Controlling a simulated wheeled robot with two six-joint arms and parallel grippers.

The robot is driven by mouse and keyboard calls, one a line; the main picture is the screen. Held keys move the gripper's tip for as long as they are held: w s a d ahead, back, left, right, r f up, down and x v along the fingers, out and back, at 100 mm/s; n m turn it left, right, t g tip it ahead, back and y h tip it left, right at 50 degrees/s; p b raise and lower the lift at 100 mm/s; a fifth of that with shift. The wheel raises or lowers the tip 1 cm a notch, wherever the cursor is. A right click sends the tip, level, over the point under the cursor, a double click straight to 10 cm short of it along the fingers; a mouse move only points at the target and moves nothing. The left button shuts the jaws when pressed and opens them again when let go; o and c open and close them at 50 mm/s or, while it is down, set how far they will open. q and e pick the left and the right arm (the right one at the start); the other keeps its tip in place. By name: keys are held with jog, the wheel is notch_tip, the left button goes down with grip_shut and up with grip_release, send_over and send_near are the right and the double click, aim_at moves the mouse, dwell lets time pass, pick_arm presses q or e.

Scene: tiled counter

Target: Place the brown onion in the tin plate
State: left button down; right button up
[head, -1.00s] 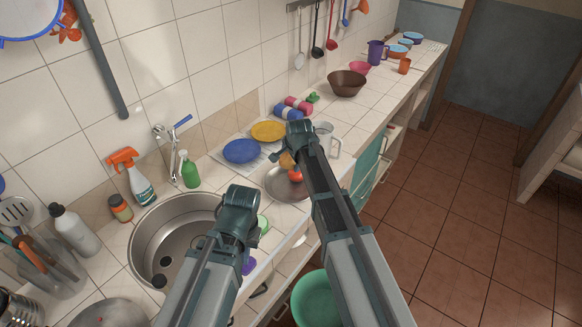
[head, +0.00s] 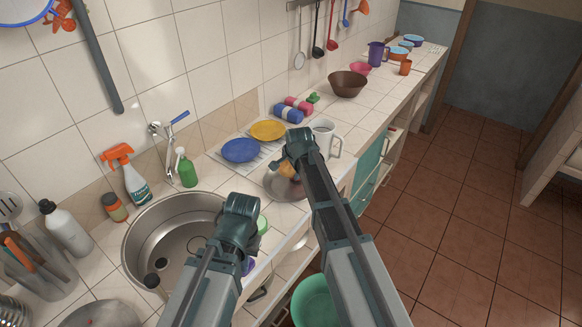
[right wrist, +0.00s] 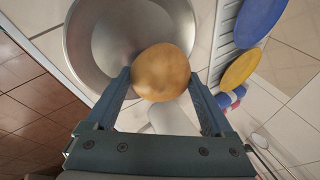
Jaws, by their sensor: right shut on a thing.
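The brown onion (right wrist: 160,72) is held between the two fingers of my right gripper (right wrist: 160,80). In the head view the onion (head: 287,169) shows just below the right gripper (head: 297,150), partly hidden by it. The round metal tin plate (head: 272,184) lies on the counter under the onion, partly covered by my right arm. In the right wrist view the plate (right wrist: 82,50) is behind the onion, which overlaps its edge. My left gripper (head: 236,222) is over the counter beside the sink, its fingertips hidden.
A white mug (head: 323,134) stands close behind the right gripper. A blue plate (head: 240,150) and a yellow plate (head: 267,130) are on the rack to the left. The sink (head: 170,235) is at the lower left. A green basin (head: 315,303) is below the counter.

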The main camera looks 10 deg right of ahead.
jog(key=o, duration=1.2)
jog(key=shift+o, duration=0.2)
jog(key=shift+r, duration=0.1)
pick_arm(q)
jog(key=shift+r+p, duration=0.75)
jog(key=shift+r, duration=0.05)
pick_arm(e)
jog(key=shift+r, duration=0.7)
pick_arm(q)
notch_tip(320, 180, up, 10)
jog(key=p, duration=1)
pick_arm(e)
jog(key=v, duration=1.1)
jog(key=shift+s+r, duration=0.25)
jog(key=shift+r, duration=0.05)
pick_arm(q)
jog(key=shift+r, duration=0.1)
